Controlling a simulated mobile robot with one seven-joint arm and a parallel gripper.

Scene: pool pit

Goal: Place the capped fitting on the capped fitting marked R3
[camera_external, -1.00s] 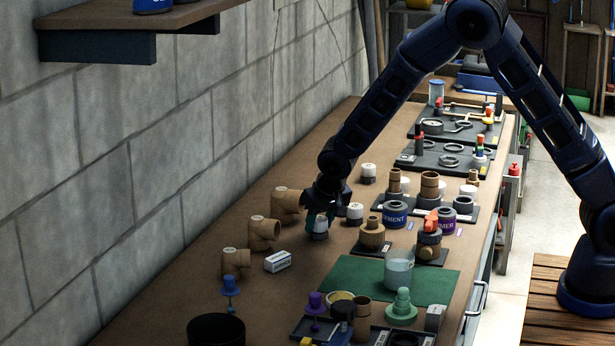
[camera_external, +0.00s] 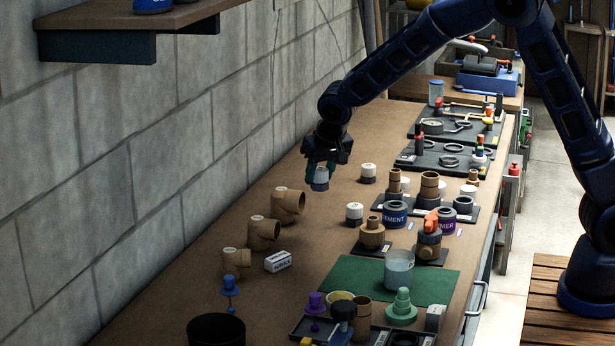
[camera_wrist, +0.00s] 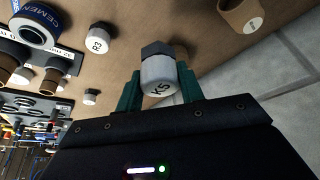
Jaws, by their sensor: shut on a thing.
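My gripper (camera_external: 322,170) is shut on a white and dark grey capped fitting (camera_external: 320,181), held above the bench. In the wrist view this fitting (camera_wrist: 158,78) sits between the green fingertips (camera_wrist: 160,85), and its mark appears to read K5. The capped fitting marked R3 (camera_wrist: 97,44) stands on the bench in the wrist view. In the external view it appears to be the white-topped fitting (camera_external: 354,211) left of the cement can, to the right of and below my gripper. My gripper is apart from it. A similar capped fitting (camera_external: 368,172) stands farther back.
The cement can (camera_external: 395,214) and a tray of brown fittings (camera_external: 428,188) stand right of R3. Several brown elbow fittings (camera_external: 264,232) line the wall side. A white box (camera_external: 278,261) lies near them. A green mat (camera_external: 345,278) is in front. Bare bench lies around R3's left side.

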